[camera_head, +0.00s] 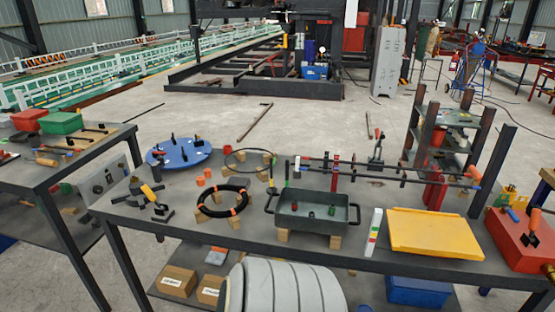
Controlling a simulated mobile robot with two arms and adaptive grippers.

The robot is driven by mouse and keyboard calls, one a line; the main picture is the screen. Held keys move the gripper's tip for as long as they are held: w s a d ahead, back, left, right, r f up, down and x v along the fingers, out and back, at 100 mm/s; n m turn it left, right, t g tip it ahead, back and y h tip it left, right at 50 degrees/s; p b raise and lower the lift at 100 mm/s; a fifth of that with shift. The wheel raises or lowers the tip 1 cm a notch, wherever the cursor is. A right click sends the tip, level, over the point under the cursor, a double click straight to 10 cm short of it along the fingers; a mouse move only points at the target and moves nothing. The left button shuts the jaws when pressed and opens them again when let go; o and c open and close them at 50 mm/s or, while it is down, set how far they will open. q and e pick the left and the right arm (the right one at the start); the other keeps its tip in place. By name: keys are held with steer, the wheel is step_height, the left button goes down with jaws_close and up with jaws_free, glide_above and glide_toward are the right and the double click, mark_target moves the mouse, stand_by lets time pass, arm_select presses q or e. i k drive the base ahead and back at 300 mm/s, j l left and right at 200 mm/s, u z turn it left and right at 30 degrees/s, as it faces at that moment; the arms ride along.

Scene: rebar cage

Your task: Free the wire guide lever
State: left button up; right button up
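No part is clearly recognisable as the wire guide lever. A small black mechanism (156,207) with a yellow handle (149,192) stands at the left end of the dark grey workbench (330,258). A small upright black lever device (376,150) stands toward the back right of the bench. A red box (521,240) at the right end has an orange-handled lever (533,220) on top. These are too small to tell whether anything jams them. Neither of my grippers is in view.
A blue disc (178,152), black ring (222,201), grey tray (313,212) on wooden blocks and yellow panel (435,233) crowd the bench. Long rods on red supports run behind the tray. A dark rack (446,145) rises at back right. A second table (45,175) stands left.

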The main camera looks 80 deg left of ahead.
mark_target(146, 189)
steer(key=u, duration=3.65)
